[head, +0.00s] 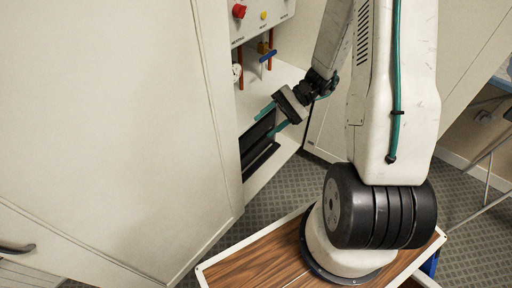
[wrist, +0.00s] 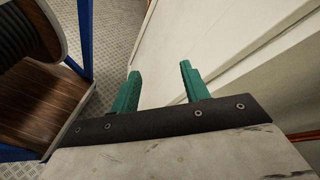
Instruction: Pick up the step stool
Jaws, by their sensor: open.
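I cannot make out a step stool for certain in either view. My gripper (head: 269,120) is open, with its two teal fingers apart in front of the lower part of a white cabinet. It also shows in the wrist view (wrist: 160,70), where nothing is between the fingers. Beyond the fingers there is only a pale panel and grey patterned floor.
The white cabinet (head: 268,85) has dark slots (head: 259,145) low down and a panel with a red knob (head: 239,11) above. A large pale door (head: 110,110) fills the left. Thin metal legs (head: 489,158) stand at the right edge. Grey floor (head: 285,195) lies between.

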